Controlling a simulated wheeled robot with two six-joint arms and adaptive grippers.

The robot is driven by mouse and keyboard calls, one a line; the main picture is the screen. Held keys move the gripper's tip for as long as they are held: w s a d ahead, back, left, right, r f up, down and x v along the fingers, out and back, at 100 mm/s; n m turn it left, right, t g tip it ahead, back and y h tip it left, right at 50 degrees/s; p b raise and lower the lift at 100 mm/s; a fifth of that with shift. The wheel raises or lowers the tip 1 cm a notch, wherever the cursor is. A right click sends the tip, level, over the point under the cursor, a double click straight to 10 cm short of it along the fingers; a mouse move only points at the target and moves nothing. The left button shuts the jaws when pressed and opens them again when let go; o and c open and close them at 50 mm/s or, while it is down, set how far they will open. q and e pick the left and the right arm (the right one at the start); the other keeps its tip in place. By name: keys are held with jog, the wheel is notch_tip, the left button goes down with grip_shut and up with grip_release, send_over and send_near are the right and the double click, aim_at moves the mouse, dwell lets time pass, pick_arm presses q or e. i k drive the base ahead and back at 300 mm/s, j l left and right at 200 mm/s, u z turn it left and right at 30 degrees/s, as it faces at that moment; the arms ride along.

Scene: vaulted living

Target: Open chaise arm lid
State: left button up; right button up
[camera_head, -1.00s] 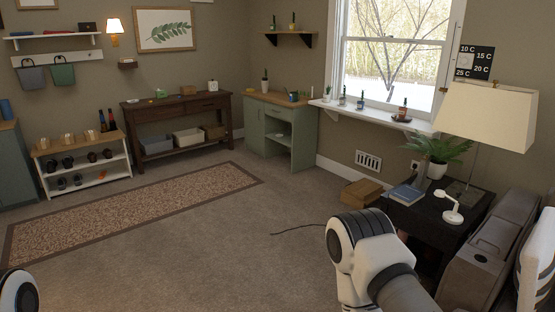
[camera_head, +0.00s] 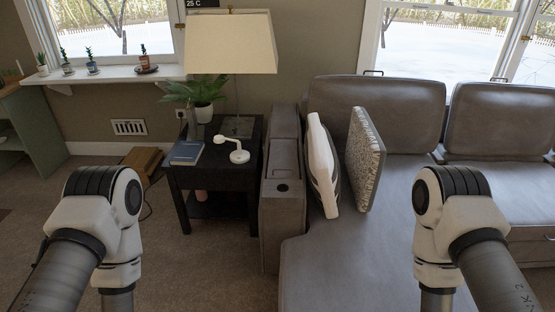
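The grey leather chaise (camera_head: 330,265) stands at centre right. Its arm (camera_head: 283,215) is on its left side, beside the black side table. The lid (camera_head: 284,160) on top of the arm looks closed, with a small dark round spot on the front part of the arm top. Both my arms show in the lower part of the head view, one left of the chaise arm and one right of it over the seat. Both grippers are below the picture edge and out of view.
The black side table (camera_head: 186,178) holds a lamp (camera_head: 232,45), a plant (camera_head: 203,92), a blue book (camera_head: 186,153) and a small white lamp (camera_head: 238,155). A white cushion (camera_head: 322,165) and a patterned cushion (camera_head: 364,160) stand on the chaise. Carpet is free in front of the table.

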aim_at(283, 164)
jog(key=j+u, duration=0.3)
jog(key=i+j+u, duration=0.15)
jog(key=u, duration=0.2)
jog(key=i+j, duration=1.15)
jog(key=j+u, duration=0.05)
jog(key=j, duration=0.05)
